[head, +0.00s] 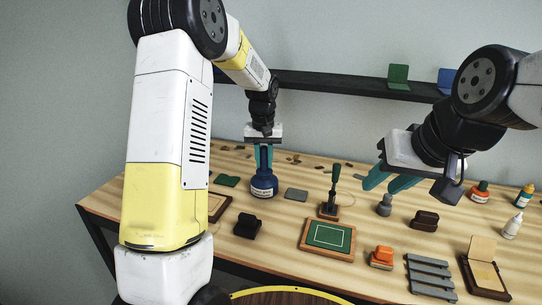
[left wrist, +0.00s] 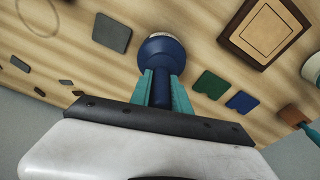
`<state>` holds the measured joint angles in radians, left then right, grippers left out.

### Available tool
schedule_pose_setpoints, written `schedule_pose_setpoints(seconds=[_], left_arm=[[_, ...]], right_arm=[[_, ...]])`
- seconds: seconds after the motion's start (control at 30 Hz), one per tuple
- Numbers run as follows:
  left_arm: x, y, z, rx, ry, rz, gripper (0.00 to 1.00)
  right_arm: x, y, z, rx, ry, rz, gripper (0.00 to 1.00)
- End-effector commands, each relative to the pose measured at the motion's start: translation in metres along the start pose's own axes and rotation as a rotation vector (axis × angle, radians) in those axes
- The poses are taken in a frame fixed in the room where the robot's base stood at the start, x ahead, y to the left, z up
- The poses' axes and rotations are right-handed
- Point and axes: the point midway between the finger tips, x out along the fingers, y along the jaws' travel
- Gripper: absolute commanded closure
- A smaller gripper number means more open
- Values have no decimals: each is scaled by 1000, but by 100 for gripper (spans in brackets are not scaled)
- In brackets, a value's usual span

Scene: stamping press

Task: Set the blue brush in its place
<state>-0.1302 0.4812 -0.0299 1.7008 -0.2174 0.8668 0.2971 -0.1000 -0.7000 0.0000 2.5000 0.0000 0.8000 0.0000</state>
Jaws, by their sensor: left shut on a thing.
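My left gripper (head: 264,165) points straight down, with its teal fingers shut on the dark blue upright handle of the blue brush (head: 264,157).
Near the jar lie a green pad (head: 227,181), a grey pad (head: 297,195) and a black block (head: 248,226). A green-handled stamp (head: 334,188) and a green framed board (head: 328,238) stand to the right. A dark shelf (head: 330,83) runs behind.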

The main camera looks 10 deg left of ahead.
Motion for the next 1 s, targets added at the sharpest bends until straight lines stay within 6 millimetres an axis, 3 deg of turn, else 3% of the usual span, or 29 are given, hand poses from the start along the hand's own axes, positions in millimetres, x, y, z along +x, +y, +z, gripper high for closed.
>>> schedule_pose_setpoints(seconds=[0.23, 0.27, 0.37, 0.73, 1.0], left_arm=[[0, 0, 0, 0, -1, 0, 100], [0, 0, 0, 0, -1, 0, 72], [0, 0, 0, 0, -1, 0, 52], [-4, 0, 0, 0, 1, 0, 52], [-47, 0, -1, -1, 3, 1, 52]], right_arm=[[0, 0, 0, 0, 0, 0, 64], [0, 0, 0, 0, 0, 0, 64], [0, 0, 0, 0, 0, 0, 64], [0, 0, 0, 0, 0, 0, 64], [0, 0, 0, 0, 0, 0, 64]])
